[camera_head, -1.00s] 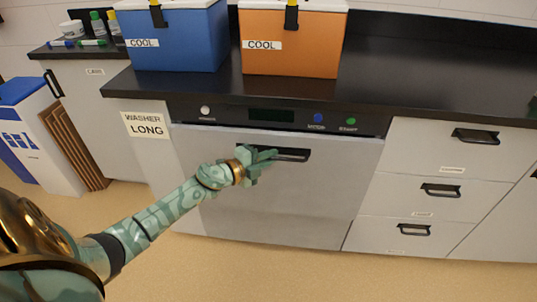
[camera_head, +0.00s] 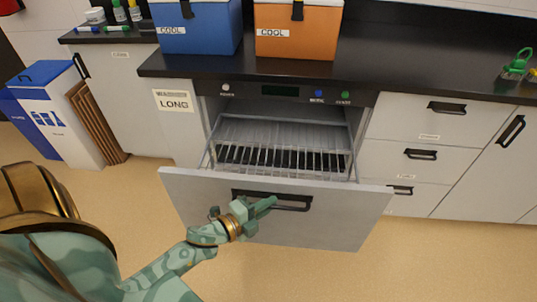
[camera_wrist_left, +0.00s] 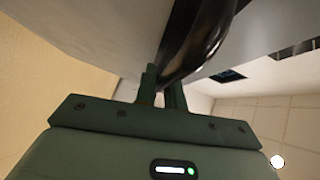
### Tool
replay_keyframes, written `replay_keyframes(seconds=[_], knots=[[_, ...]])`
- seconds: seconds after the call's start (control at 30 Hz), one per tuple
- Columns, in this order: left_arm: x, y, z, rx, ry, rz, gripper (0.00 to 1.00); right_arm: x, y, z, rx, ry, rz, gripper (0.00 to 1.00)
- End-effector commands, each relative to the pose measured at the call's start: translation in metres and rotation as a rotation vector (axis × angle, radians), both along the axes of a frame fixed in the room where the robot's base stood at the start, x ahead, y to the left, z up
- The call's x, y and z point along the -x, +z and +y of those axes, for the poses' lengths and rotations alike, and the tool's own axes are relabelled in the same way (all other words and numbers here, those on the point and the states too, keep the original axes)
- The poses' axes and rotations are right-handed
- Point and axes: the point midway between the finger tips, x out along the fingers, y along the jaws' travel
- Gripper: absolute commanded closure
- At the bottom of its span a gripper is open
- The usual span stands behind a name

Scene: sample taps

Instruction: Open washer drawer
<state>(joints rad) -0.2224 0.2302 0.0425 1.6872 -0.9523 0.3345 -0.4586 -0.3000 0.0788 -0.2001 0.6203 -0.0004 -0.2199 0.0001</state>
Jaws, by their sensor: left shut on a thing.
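The washer drawer (camera_head: 330,228) has a pale grey front and stands pulled out from the cabinet under the black counter. A wire rack (camera_head: 285,158) shows inside it. Its black bar handle (camera_head: 292,204) runs along the upper front. My left gripper (camera_head: 262,206) is at the left part of this handle, shut on it. In the left wrist view the fingers (camera_wrist_left: 162,92) close around the dark handle (camera_wrist_left: 200,42), which hides part of the fingertips. My right gripper is in neither view.
A blue cooler (camera_head: 200,32) and an orange cooler (camera_head: 298,33) stand on the counter (camera_head: 420,70). Drawers with black handles (camera_head: 420,153) lie to the right. A blue and white bin (camera_head: 60,115) stands on the left. The floor before the drawer is clear.

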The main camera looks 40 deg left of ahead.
Motion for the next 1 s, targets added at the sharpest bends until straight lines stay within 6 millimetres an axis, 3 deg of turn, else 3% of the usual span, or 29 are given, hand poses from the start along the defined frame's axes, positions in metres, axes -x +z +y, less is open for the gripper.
replay_keyframes(seconds=[0.1, 0.3, 0.8, 0.9, 1.0], knots=[[0.022, 0.001, -0.013, 0.001, 0.002, 0.002, 1.00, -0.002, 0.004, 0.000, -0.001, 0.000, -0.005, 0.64], [0.043, 0.000, -0.026, 0.000, 0.002, 0.000, 1.00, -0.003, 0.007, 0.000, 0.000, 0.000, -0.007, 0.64], [0.051, -0.001, -0.031, -0.001, 0.000, 0.000, 1.00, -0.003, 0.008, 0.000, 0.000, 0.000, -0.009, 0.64], [0.051, -0.001, -0.031, -0.001, 0.000, 0.000, 0.67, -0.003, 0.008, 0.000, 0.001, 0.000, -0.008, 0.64], [0.051, -0.001, -0.031, -0.001, 0.000, 0.000, 0.67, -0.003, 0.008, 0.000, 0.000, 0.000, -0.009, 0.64]])
